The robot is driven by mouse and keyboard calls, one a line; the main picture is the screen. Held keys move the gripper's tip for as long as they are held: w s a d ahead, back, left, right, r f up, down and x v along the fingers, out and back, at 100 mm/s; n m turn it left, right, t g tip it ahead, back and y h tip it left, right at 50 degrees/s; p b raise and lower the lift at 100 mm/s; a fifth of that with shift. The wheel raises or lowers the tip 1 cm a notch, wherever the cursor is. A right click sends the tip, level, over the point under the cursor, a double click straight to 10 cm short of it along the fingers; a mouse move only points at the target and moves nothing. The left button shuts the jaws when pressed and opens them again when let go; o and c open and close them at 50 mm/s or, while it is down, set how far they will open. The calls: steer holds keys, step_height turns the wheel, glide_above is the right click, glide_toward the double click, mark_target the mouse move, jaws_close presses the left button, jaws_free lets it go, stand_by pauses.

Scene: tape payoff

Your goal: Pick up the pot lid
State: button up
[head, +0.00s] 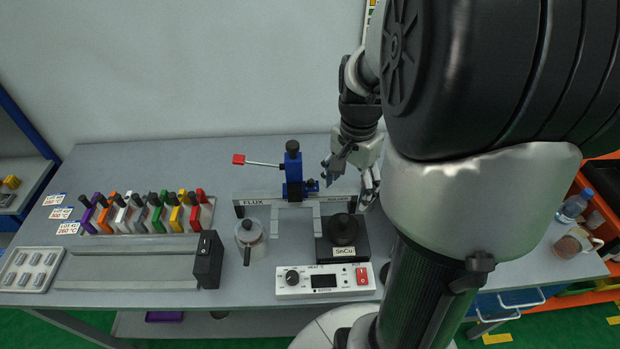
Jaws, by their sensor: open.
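A dark round pot lid with a knob (344,227) sits on top of the black solder pot (362,247), which has a label reading SnCu. The pot stands on the bench behind a white control box. My gripper (352,178) is open, with its fingers pointing down behind and above the lid in the picture, apart from it. Nothing shows between the fingers. My arm comes down from the upper right and hides part of the bench right of the pot.
A blue clamp with a red-tipped lever (292,170) stands left of my gripper on a frame marked FLUX. The white control box (325,281) is in front of the pot. A glass jar (250,238) stands to the left. A rack of coloured tools (150,218) is further left.

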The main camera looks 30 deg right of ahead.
mark_target(344, 218)
step_height(344, 218, down, 9)
steer(key=b, duration=0.2)
steer(key=shift+r+b, duration=0.2)
steer(key=shift+b, duration=0.1)
steer(key=f+b, duration=0.1)
steer(key=f, duration=0.1)
steer(key=f+b, duration=0.1)
steer(key=f, duration=0.2)
steer(key=shift+w+d+f+b, duration=0.15)
steer(key=shift+w+b, duration=0.05)
steer(key=shift+b, duration=0.15)
steer(key=shift+c, duration=0.4)
steer(key=c, duration=0.7)
